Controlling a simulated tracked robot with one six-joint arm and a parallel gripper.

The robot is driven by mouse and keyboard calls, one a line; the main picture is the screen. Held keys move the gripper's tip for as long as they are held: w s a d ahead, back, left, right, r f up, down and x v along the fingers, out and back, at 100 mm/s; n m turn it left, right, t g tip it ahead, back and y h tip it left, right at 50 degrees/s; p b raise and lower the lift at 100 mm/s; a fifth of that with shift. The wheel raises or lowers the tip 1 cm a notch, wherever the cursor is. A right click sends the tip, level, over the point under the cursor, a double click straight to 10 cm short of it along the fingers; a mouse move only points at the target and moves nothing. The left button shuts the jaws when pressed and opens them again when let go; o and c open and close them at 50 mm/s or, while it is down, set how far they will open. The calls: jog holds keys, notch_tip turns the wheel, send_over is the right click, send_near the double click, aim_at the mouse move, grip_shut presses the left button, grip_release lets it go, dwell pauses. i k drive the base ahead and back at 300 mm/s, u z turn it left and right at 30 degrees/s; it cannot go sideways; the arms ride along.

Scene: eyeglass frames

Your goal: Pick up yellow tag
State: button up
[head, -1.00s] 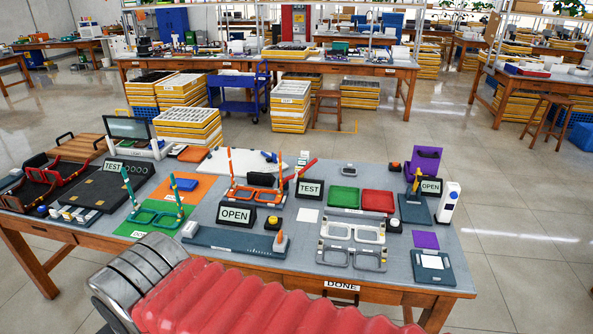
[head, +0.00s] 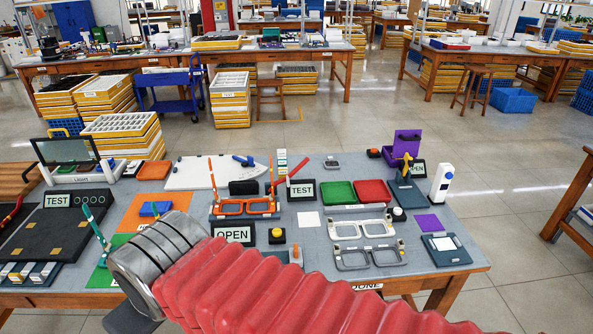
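My arm, a red ribbed sleeve with a metal collar, crosses the front of the picture. My gripper's fingers do not show. The arm hides part of the table's front, including most of the green mat and a slate tray.
Eyeglass frames in orange (head: 246,206), white (head: 361,228) and grey (head: 369,257) lie mid-table. Green (head: 338,192) and red (head: 373,191) trays sit behind. A white bottle-like device (head: 441,183) stands near the right edge. Floor is clear right of the table.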

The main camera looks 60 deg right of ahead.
aim_at(283, 172)
jog(key=z, duration=0.4)
jog(key=i, duration=0.55)
jog(key=z, duration=0.65)
jog(key=i, duration=0.45)
jog(key=z, duration=0.25)
